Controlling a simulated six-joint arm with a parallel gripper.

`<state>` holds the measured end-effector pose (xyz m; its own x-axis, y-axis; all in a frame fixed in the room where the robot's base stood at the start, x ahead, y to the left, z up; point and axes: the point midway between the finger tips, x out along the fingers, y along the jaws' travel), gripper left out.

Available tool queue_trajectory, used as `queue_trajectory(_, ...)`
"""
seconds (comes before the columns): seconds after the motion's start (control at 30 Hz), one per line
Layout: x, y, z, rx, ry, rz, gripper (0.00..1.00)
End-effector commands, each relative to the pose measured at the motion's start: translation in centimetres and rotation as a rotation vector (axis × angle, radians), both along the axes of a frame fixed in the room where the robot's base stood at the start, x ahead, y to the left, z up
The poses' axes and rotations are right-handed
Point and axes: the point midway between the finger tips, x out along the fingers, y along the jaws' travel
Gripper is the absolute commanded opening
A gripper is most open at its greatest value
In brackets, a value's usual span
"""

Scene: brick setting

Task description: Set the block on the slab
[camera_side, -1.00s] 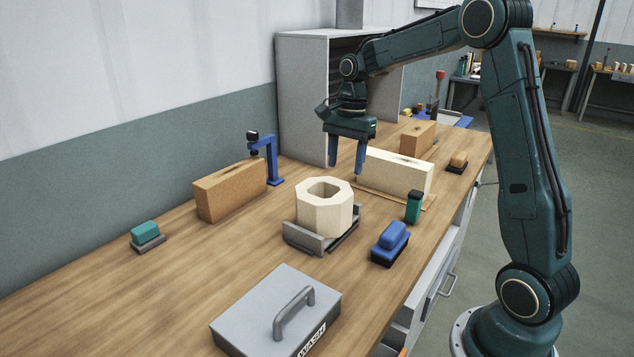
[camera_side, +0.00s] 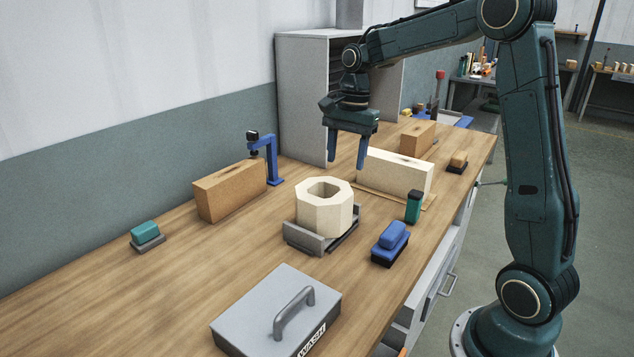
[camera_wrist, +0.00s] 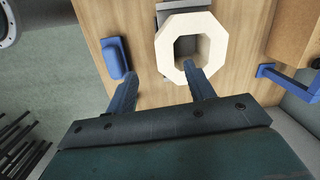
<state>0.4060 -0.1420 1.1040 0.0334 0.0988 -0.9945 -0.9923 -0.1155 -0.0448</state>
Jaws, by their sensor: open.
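A cream octagonal block (camera_side: 339,214) with a hole in its top sits in a grey cradle (camera_side: 300,239) in mid-bench. It also shows in the wrist view (camera_wrist: 215,35), beyond my fingertips. A long cream block (camera_side: 402,177) stands on a thin tan board (camera_side: 376,195) behind it to the right. A tan brick (camera_side: 228,194) stands to the left. I cannot tell which of these is the task's slab. My gripper (camera_side: 346,164) is open and empty, above the bench behind the octagonal block. Its fingers also show in the wrist view (camera_wrist: 160,72).
A blue clamp-like stand (camera_side: 272,160) is beside the tan brick. A blue-topped brush (camera_side: 391,240) and a green bottle (camera_side: 413,207) are right of the cradle. A grey lidded box (camera_side: 265,306) is in front, and a teal-topped brush (camera_side: 146,233) lies at left. The bench's left front is clear.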

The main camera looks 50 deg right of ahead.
Motion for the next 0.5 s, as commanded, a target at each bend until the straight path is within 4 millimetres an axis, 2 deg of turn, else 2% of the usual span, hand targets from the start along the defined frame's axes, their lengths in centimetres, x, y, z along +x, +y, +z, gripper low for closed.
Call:
queue_trajectory(0.3,-4.5,5.4,4.1,-0.075,-0.124,0.326,0.54)
queue_trajectory(0.5,-8.1,8.4,5.7,-0.135,-0.201,0.551,0.54)
